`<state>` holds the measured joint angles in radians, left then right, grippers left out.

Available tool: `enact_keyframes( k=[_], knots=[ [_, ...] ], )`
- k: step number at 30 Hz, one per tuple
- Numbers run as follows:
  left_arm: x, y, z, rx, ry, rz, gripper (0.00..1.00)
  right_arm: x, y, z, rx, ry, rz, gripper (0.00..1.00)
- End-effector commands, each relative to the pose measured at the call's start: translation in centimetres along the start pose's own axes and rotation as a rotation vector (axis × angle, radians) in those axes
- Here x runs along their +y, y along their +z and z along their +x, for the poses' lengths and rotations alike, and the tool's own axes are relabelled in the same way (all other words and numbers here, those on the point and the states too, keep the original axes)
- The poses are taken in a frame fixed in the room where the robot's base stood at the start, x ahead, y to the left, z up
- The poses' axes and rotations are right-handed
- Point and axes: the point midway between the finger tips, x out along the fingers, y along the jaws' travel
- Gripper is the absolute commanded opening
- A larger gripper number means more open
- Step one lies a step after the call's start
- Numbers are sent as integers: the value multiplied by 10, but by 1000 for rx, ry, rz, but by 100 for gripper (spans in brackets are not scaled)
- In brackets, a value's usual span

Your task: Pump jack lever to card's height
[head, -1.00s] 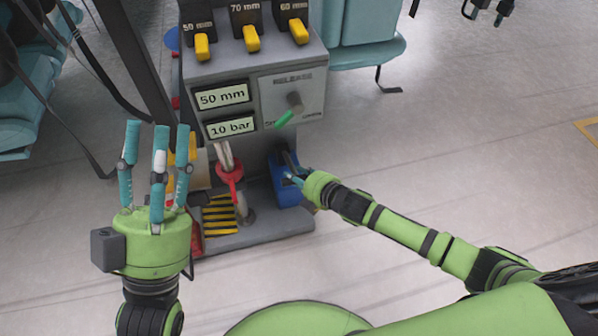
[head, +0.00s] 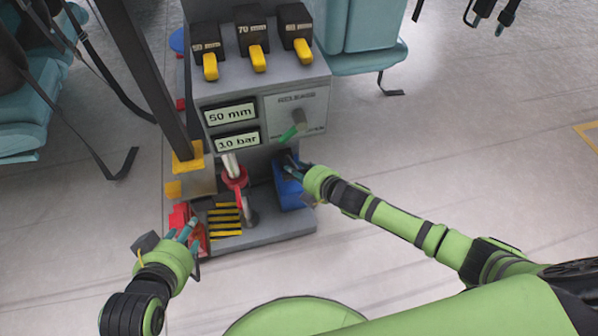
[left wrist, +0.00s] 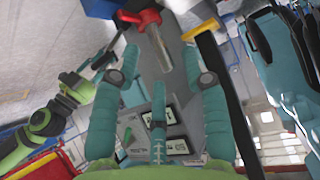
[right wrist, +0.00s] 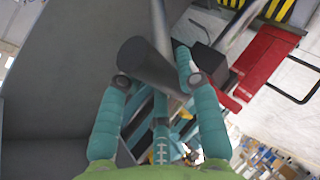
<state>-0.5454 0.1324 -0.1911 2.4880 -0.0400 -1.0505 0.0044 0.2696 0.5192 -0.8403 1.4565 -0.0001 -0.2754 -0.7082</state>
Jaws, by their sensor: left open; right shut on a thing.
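The grey machine shows a "50 mm" display (head: 231,114) and a "10 bar" display (head: 236,140). My right gripper (head: 294,168) is at the lower right of its front, above the blue box (head: 291,192). In the right wrist view its fingers are shut on a dark grey cylindrical handle (right wrist: 150,65), apparently the jack lever; the rest of the lever is partly hidden. My left gripper (head: 190,230) is open and low at the machine's left, close to a red part (head: 181,216). No separate card can be made out.
A red-collared rod (head: 236,178) stands between the grippers above a yellow-striped plate (head: 224,217). A green-tipped release knob (head: 291,131) sits above my right gripper. Yellow-handled blocks (head: 257,58) line the top. Teal seats (head: 365,45) flank the machine; the floor at right is clear.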

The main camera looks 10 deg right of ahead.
Motion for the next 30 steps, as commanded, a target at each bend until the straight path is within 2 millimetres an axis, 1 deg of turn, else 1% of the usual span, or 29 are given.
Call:
enact_keyframes(
  k=[1, 8, 11, 16, 24, 30],
  knots=[
    [-2, 8, -3, -49, -3, -4, 45, 14, 0, 0, 2, 19, -10, 0],
    [-9, 55, -16, -283, -13, -23, 45, 24, 1, 1, 2, 20, -9, 0],
    [-11, 76, -26, -389, -14, -32, 45, 28, 1, 1, 2, 19, -9, 0],
    [-15, 109, -49, -576, -18, -49, 45, 36, 1, 2, 2, 20, -8, 0],
    [-13, 124, -27, -589, -14, -48, 45, 47, 1, 4, 2, 20, -13, 0],
    [-12, 132, -17, -596, -12, -47, 45, 52, 2, 5, 3, 20, -13, 0]
  ],
)
